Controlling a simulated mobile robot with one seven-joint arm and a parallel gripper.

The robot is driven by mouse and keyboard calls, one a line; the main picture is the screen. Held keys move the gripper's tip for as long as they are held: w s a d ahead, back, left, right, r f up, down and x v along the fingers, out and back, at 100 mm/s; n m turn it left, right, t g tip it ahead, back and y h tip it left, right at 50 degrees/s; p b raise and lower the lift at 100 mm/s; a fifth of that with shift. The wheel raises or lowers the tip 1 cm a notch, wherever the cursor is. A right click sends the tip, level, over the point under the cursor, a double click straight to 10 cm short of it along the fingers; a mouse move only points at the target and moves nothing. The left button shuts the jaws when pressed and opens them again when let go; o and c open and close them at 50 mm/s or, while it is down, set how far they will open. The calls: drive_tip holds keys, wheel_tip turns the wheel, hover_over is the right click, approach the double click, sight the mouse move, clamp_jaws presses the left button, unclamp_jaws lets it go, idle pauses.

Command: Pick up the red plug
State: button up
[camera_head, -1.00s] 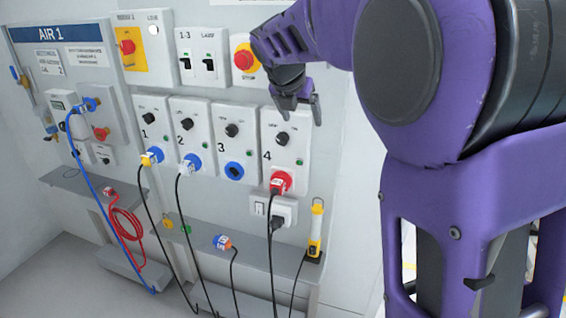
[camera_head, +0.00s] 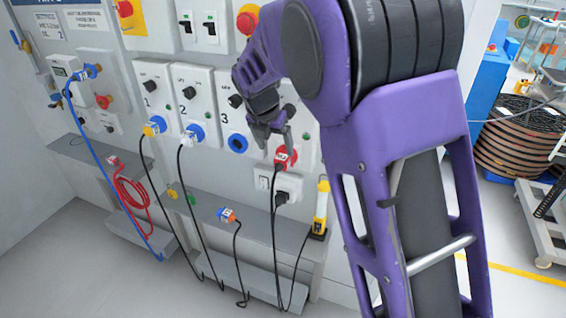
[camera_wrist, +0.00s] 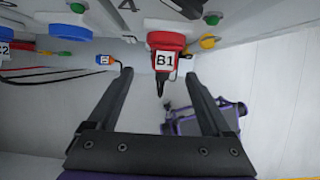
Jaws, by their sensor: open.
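The red plug (camera_head: 286,157) sits in the socket of panel 4, with a black cable hanging from it. In the wrist view the red plug (camera_wrist: 166,42) has a white label reading B1 and lies just beyond my fingertips, roughly between their lines. My gripper (camera_head: 270,140) is in front of panel 4, just above and left of the plug in the head view. The wrist view shows my gripper (camera_wrist: 159,75) with its fingers wide apart and nothing between them. My arm hides part of panel 4.
Socket 3 (camera_head: 237,144) is empty. An orange-blue plug (camera_head: 227,215) is below, near the shelf (camera_head: 255,228). A yellow torch (camera_head: 321,205) stands to the right. Black cables hang below.

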sight(281, 158)
drive_tip(key=x, duration=0.6)
drive_tip(key=shift+d+f, duration=0.25)
drive_tip(key=shift+d, duration=0.1)
clamp_jaws()
